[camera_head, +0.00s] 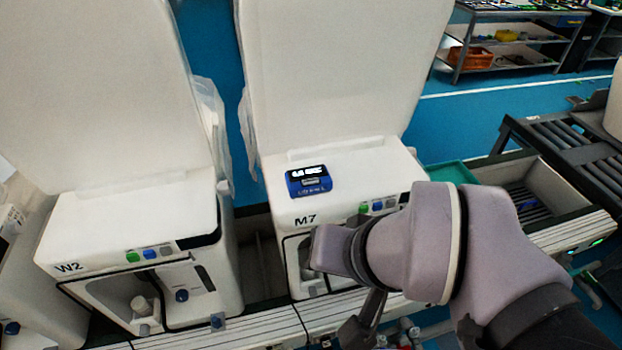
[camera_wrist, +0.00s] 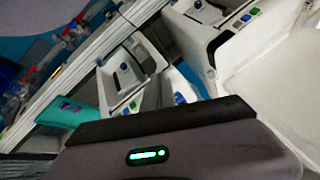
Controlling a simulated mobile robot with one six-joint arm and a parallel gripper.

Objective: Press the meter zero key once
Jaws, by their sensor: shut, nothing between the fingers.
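The blue meter (camera_head: 309,181) with a lit white display lies on top of the white station marked M7 (camera_head: 345,175), in the head view. Small lettering shows on its front face, but I cannot make out a separate zero key. My gripper (camera_head: 358,328) is partly hidden behind my arm, low in front of the M7 station and well apart from the meter. It is shut and empty.
A white station marked W2 (camera_head: 130,235) stands at the left. Tall white panels rise behind both stations. Green, blue and grey buttons (camera_head: 377,206) line M7's front edge. A green tray (camera_head: 452,173) and roller conveyor (camera_head: 570,150) lie to the right. A shelf (camera_head: 510,45) stands far back.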

